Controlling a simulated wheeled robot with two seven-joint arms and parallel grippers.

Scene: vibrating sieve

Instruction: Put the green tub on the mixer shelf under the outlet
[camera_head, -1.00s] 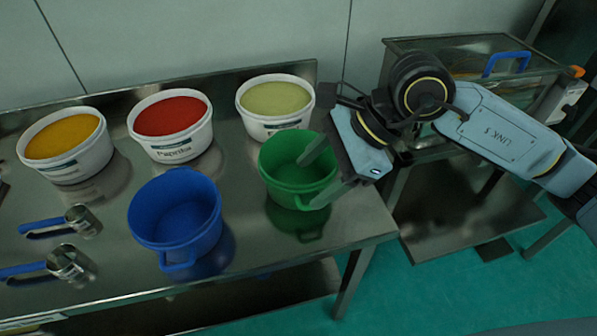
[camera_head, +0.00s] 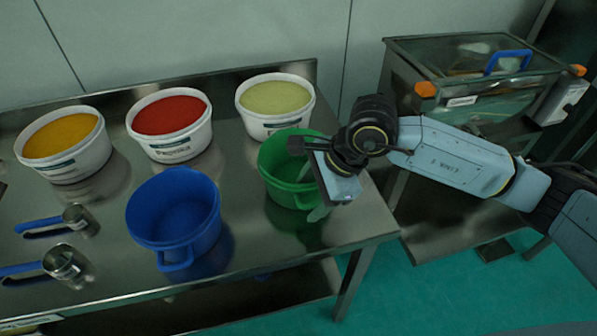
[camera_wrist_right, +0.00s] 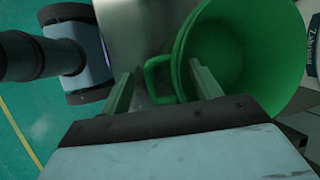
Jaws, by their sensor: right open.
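The green tub (camera_head: 283,160) stands upright and empty at the right end of the steel table. My right gripper (camera_head: 313,198) is open at the tub's right side and partly covers it. In the right wrist view, the tub's loop handle (camera_wrist_right: 156,78) lies between the two spread fingers of the right gripper (camera_wrist_right: 160,74). The right finger overlaps the tub wall (camera_wrist_right: 188,45); contact cannot be told. The steel machine (camera_head: 480,95) stands to the right, with a low metal shelf (camera_head: 440,232) beneath it, partly hidden by my arm. No outlet is clearly visible. My left gripper is not in view.
A blue tub (camera_head: 175,212) stands left of the green one. Tubs of yellow (camera_head: 65,140), red (camera_head: 170,118) and pale green powder (camera_head: 274,97) line the back. Two blue-handled scoops (camera_head: 60,260) lie at left. Green floor is clear in front of the machine.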

